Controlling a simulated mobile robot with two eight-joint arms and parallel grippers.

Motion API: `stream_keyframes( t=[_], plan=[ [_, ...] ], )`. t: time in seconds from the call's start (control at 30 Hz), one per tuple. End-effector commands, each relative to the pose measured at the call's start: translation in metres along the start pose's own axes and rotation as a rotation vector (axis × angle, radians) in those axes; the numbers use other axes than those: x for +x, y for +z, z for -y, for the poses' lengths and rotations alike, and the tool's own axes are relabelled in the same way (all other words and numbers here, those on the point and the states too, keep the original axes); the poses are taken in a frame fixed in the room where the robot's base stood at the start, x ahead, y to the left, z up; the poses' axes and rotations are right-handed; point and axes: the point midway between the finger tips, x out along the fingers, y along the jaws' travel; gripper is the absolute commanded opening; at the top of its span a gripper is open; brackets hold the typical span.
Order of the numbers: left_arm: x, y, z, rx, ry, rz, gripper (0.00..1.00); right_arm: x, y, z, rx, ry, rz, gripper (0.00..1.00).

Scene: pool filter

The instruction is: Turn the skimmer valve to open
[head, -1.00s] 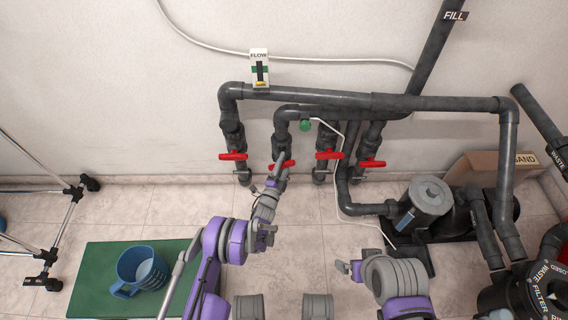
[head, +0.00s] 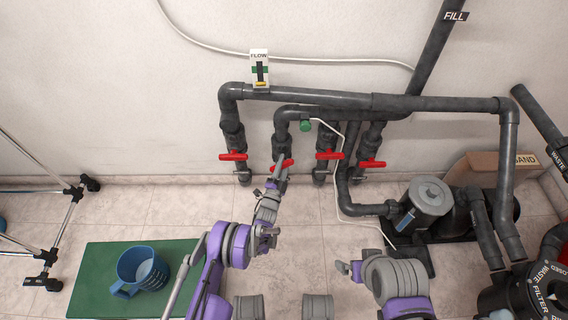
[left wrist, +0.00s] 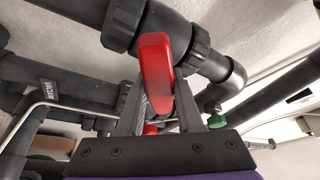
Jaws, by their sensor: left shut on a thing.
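Several red valve handles sit in a row on dark vertical pipes by the wall. My left gripper (head: 277,170) is at the second handle from the left (head: 288,163), which lies across its pipe. In the left wrist view this red handle (left wrist: 155,65) stands between the two fingers, with its valve body (left wrist: 165,22) behind it. The left gripper is shut on this handle. No readable label shows which valve is the skimmer one. My right gripper (head: 348,268) hangs low at the right, away from the valves; its finger gap is too small to judge.
Neighbouring red handles (head: 233,156) and (head: 329,154) are close on both sides. A green knob (head: 305,126) and white cable are near. A pump (head: 425,207) stands right; a blue jug (head: 142,270) sits on a green mat (head: 90,290) at left. Floor between is clear.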

Motion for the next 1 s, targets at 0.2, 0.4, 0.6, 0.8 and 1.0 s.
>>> stream_keyframes(
  t=[0.2,0.4,0.6,0.8,1.0],
  plan=[
    [0.0,0.0,0.0,0.002,0.001,0.0,0.39,0.0,0.0,0.0,0.0,0.0,0.0,1.0],
    [0.0,0.0,0.0,0.003,0.001,0.0,0.65,0.0,0.0,0.0,0.0,0.0,0.0,1.0],
    [0.0,0.0,0.0,0.003,0.001,0.0,0.65,0.0,0.0,0.0,0.0,0.0,0.0,1.0],
    [-0.015,0.0,0.0,0.004,0.001,0.001,0.65,-0.003,-0.001,0.0,0.0,0.0,0.001,1.0],
    [-0.055,0.0,0.0,0.004,0.001,0.001,0.65,-0.005,-0.001,0.0,0.0,0.0,0.001,1.0]
  ],
)
